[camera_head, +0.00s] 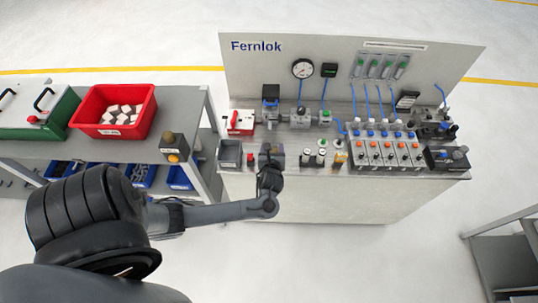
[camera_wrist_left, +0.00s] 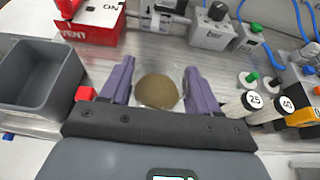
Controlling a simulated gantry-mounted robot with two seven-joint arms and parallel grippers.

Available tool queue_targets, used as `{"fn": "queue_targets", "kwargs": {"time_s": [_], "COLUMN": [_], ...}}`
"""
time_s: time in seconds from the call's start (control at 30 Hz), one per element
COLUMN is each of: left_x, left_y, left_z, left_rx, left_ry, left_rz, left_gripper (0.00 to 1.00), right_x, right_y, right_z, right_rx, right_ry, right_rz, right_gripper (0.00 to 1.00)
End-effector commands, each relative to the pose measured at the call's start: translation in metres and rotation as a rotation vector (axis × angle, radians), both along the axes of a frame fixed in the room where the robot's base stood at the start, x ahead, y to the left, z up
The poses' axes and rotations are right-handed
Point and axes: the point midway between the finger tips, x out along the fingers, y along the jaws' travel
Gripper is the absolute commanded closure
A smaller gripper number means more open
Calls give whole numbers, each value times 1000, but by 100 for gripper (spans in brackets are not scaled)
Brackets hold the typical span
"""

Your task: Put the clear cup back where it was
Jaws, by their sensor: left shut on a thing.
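My left gripper (camera_head: 270,160) is at the front edge of the bench, in front of the black-topped unit (camera_head: 271,95). In the left wrist view its two purple fingers (camera_wrist_left: 158,90) stand on either side of a round brownish disc (camera_wrist_left: 157,92). This appears to be the clear cup, seen end-on; its transparent wall is hard to make out. The fingers are shut on it. Whether it touches the bench is unclear. The lower part of a fitting (camera_wrist_left: 165,14) shows beyond it at the top. My right gripper is not in view.
A grey bin (camera_head: 230,153) and a red button (camera_wrist_left: 85,94) stand left of the gripper. The red VENT box (camera_head: 240,122) is behind them. Labelled cylinders (camera_wrist_left: 262,100) and a valve block (camera_head: 385,150) with blue tubes stand to the right. The floor in front is clear.

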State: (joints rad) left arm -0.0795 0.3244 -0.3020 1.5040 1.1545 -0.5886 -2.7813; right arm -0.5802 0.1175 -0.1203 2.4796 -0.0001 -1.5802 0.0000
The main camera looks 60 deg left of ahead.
Motion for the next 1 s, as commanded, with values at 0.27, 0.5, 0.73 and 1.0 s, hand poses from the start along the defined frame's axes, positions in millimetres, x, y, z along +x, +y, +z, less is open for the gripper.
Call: {"fn": "queue_targets", "kwargs": {"time_s": [0.27, 0.5, 0.73, 1.0], "left_x": [-4, -4, -4, -4], "left_y": [19, 18, 19, 19], "left_z": [-12, -40, -52, -53], "left_rx": [0, -1, -1, 0], "left_ry": [0, 2, -1, 0], "left_rz": [0, 0, -1, 0], "left_gripper": [68, 68, 68, 68], "right_x": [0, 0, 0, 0], "right_y": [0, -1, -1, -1], "right_z": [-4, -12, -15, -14], "right_rx": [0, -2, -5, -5], "right_ry": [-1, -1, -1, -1], "right_rz": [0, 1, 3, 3], "right_gripper": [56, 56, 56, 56]}}
